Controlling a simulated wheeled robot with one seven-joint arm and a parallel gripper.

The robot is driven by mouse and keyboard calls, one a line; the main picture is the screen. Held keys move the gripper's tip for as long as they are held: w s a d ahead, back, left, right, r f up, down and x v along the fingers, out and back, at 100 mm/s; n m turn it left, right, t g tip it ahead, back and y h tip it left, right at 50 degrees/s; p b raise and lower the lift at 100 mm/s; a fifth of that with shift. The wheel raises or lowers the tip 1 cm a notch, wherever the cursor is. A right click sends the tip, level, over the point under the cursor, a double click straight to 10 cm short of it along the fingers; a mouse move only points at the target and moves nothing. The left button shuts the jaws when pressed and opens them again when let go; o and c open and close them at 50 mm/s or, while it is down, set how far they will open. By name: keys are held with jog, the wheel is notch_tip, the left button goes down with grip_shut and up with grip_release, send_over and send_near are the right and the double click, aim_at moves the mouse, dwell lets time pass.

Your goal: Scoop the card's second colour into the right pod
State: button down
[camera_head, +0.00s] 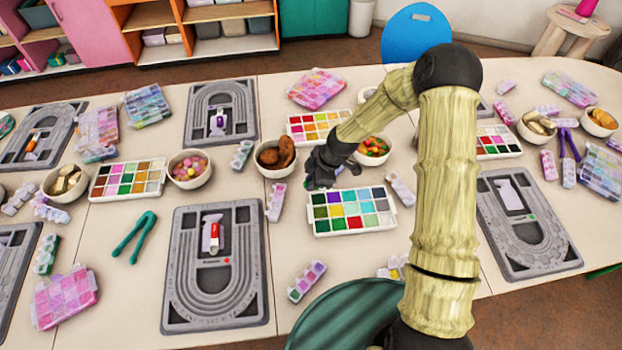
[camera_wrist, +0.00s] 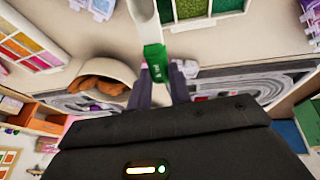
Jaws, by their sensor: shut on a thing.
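My gripper (camera_head: 318,180) is shut on a scoop in the wrist view. The scoop's green handle (camera_wrist: 155,62) is between the two fingers and its pale shaft runs to the top edge; its tip is out of view. In the head view my gripper is at the far left corner of a white bead tray (camera_head: 345,232) with several coloured compartments. Green compartments (camera_wrist: 190,10) show beyond the scoop in the wrist view. A pale pod strip (camera_head: 277,202) lies left of the tray and another pod strip (camera_head: 401,190) lies right of it. I cannot make out a colour card.
A bowl of brown pieces (camera_head: 276,158) and a bowl of mixed sweets (camera_head: 374,148) stand behind the tray. A second bead tray (camera_head: 293,128) lies beyond them. Grey bead boards (camera_head: 180,313) and (camera_head: 570,262) flank the tray. More pod strips (camera_head: 307,281) lie in front.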

jog(key=shift+w+d+f+y+b, duration=0.1)
jog(key=shift+d+f+y+b, duration=0.2)
jog(key=shift+d+f+y, duration=0.3)
jog(key=shift+w+d+f+y+b, duration=0.1)
jog(key=shift+d+f+y+b, duration=0.25)
jog(key=shift+f+y, duration=0.4)
jog(key=shift+d+f+b, duration=0.2)
jog(key=shift+f+b, duration=0.2)
jog(key=shift+f, duration=0.2)
jog(key=shift+d+f+b, duration=0.15)
jog(key=shift+f+b, duration=0.25)
jog(key=shift+f, duration=0.15)
